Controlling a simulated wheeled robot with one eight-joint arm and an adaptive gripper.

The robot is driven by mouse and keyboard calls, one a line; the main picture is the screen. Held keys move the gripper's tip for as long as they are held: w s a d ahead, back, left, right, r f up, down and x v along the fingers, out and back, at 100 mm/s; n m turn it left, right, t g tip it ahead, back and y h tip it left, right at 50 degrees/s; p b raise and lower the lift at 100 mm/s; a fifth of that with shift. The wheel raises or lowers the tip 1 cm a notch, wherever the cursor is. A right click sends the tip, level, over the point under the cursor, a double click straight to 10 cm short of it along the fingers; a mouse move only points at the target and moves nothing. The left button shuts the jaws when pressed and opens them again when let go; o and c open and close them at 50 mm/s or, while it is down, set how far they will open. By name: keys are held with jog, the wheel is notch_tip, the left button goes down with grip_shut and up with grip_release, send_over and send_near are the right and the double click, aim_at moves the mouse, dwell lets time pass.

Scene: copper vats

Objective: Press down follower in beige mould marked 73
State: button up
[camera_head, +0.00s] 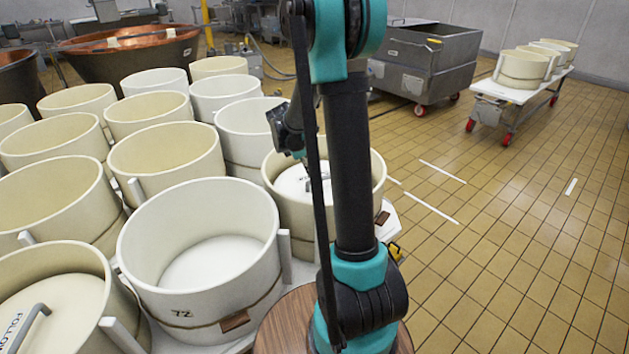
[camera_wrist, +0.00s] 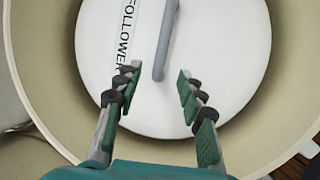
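A beige mould (camera_head: 288,213) stands partly behind my arm; no number can be read on it. Inside it lies a white round follower (camera_head: 292,180), mostly hidden by my arm. In the wrist view the follower (camera_wrist: 110,35) fills the middle, with the word FOLLOWER and a grey bar handle (camera_wrist: 168,30) across it. The mould's beige wall (camera_wrist: 32,60) rings it. My gripper (camera_wrist: 158,73) is open and empty over the follower, its fingers spread to either side of the handle's near end. I cannot tell whether it touches anything.
A lower-left mould holds another follower (camera_head: 60,312). Several more moulds crowd the left. A copper vat (camera_head: 125,55), a metal tub (camera_head: 425,60) and a trolley with moulds (camera_head: 515,90) stand behind. Floor at right is clear.

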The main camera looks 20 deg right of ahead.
aim_at(315, 179)
jog(key=x, duration=0.8)
jog(key=shift+f, duration=0.1)
grip_shut()
dwell(1.8)
dwell(0.6)
grip_release()
